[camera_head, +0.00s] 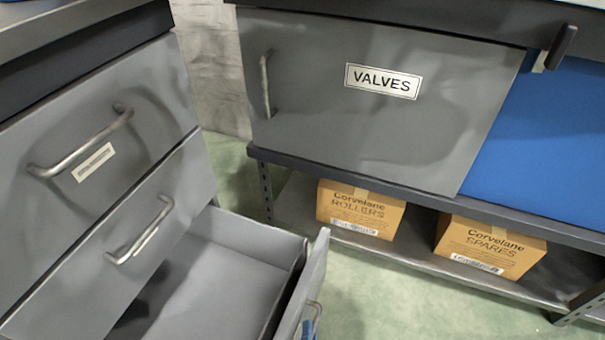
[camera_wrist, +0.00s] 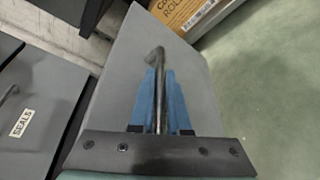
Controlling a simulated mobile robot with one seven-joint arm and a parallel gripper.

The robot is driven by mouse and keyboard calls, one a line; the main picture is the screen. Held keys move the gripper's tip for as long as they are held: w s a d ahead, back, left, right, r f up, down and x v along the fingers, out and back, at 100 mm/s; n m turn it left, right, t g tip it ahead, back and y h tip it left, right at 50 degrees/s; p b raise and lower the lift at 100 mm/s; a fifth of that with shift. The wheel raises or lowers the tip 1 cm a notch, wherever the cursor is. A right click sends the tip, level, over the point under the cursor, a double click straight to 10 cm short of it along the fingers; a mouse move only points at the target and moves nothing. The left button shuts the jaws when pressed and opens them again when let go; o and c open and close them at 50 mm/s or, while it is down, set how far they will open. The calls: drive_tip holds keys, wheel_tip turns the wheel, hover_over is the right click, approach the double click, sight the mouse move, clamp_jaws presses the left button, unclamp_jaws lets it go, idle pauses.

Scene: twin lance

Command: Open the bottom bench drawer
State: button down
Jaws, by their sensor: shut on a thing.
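The bottom bench drawer (camera_head: 222,275) stands pulled out of the grey bench at lower left, its inside showing and looking empty where visible. Its front panel (camera_head: 312,280) also fills the middle of the wrist view (camera_wrist: 122,65). My gripper (camera_wrist: 160,78) has its two blue fingers shut on the drawer's bar handle (camera_wrist: 160,62), one finger on each side. In the head view only a bit of the handle (camera_head: 317,312) and a bit of blue finger (camera_head: 307,329) show at the bottom edge; the rest is cut off.
Two shut drawers with bar handles (camera_head: 82,142) (camera_head: 140,240) are above the open one. A grey VALVES panel (camera_head: 370,125) and cardboard boxes (camera_head: 360,208) (camera_head: 490,245) on a low shelf stand behind. Green floor (camera_head: 380,295) is clear right of the drawer.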

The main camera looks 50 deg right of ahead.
drive_tip(key=shift+a, duration=0.1)
drive_tip(key=c, duration=0.9)
unclamp_jaws()
drive_tip(key=p+v, duration=0.5)
drive_tip(key=v, duration=0.8)
drive_tip(key=shift+r, duration=0.1)
